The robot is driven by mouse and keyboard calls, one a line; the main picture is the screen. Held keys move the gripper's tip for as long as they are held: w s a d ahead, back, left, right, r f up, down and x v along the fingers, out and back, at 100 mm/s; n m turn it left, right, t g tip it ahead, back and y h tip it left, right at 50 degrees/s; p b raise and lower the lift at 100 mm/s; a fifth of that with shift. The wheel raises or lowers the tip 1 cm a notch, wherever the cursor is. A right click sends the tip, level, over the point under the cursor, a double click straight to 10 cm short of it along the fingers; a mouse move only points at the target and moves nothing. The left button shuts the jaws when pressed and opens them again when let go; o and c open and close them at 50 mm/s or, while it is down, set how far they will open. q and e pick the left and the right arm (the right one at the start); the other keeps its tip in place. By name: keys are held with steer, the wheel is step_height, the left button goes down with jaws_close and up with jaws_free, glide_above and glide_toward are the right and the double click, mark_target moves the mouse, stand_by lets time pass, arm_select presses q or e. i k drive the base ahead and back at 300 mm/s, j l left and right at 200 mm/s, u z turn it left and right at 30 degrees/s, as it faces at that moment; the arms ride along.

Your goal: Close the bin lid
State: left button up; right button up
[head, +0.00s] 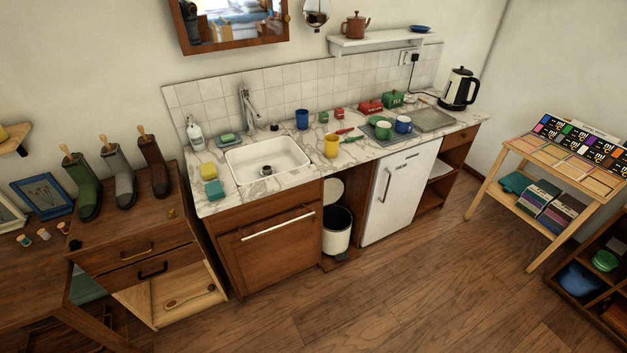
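A white bin (335,240) with a dark inside stands on the floor in the open bay under the counter, between the brown cabinet front and the small white fridge. Its round white lid (332,190) is open and tilted up behind the rim, partly hidden by the cabinet edge. A dark part (345,255) shows low at the bin's front; I cannot tell its exact shape. Neither of my grippers is in view.
The white fridge (402,190) borders the bin's bay on the right, the wooden cabinet front (270,255) on the left. The marble counter (295,150) above holds a sink, mugs and a kettle. A wooden rack (565,165) stands at right. The wood floor (400,295) in front is clear.

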mark_target(333, 188)
steer(key=i+l+u, duration=0.25)
steer(key=u, duration=0.15)
steer(key=i+l+u, duration=0.2)
steer(key=u, duration=0.2)
steer(key=i+l+u, duration=0.1)
steer(key=l+u, duration=0.3)
